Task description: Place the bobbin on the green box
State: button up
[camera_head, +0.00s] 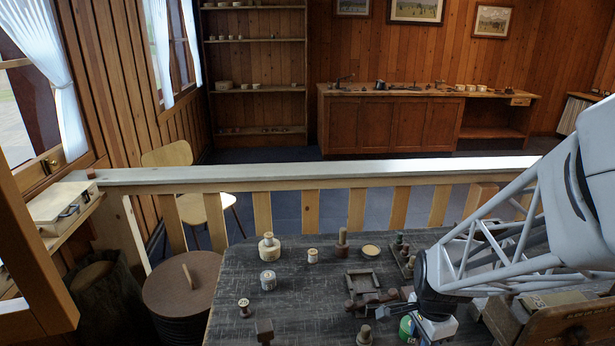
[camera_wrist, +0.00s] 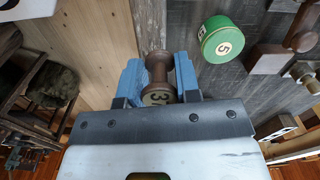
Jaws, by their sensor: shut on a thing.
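My gripper (camera_wrist: 158,80) shows in the wrist view with its two blue fingers shut on a brown turned bobbin (camera_wrist: 157,66) whose end face carries a 3. In the head view the green box (camera_head: 405,327) is partly hidden by my arm near the table's front. My gripper's fingers (camera_head: 388,311) show small there, beside the box. The held bobbin is hard to make out in that view.
Other wooden pieces crowd the right side. The left middle is fairly clear.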

jog(key=w, duration=0.3)
jog(key=w+d, duration=0.1)
jog(key=w, duration=0.1)
jog(key=w+d+f, duration=0.1)
jog(key=w, duration=0.2)
jog(key=shift+w, duration=0.35)
jog(key=shift+f, duration=1.7)
jog(key=shift+f, duration=0.2)
jog(key=o, duration=0.9)
jog(key=shift+r, duration=0.15)
notch_tip(320, 180, up, 12)
jog(key=shift+r, duration=0.1)
